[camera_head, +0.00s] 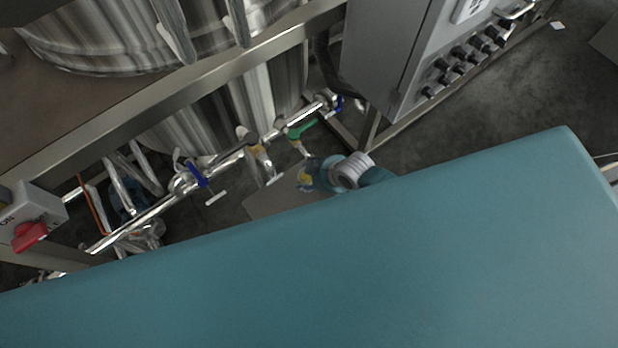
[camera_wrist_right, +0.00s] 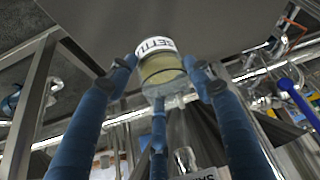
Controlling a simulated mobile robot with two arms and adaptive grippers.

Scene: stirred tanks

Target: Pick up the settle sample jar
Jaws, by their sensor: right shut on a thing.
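The settle sample jar (camera_wrist_right: 160,68) shows in the right wrist view. It is a clear round jar with yellowish contents and a white label whose visible letters read "SETTL". My right gripper (camera_wrist_right: 159,78) is shut on it, with blue fingers on both sides and a third finger below in the picture. In the head view, my right gripper (camera_head: 317,175) is low near the pipe valves, just past the teal surface. A small yellow patch shows at its fingers; the jar is not clear there. I cannot tell whether the jar rests on anything. My left gripper is not in view.
A steel pipe with a blue-handled valve (camera_head: 197,173) and a green-handled valve (camera_head: 303,128) runs close to the gripper, below the tanks (camera_head: 250,95). A grey control cabinet (camera_head: 385,55) stands behind. A red switch (camera_head: 30,236) is at left. Open floor (camera_head: 510,105) lies at right.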

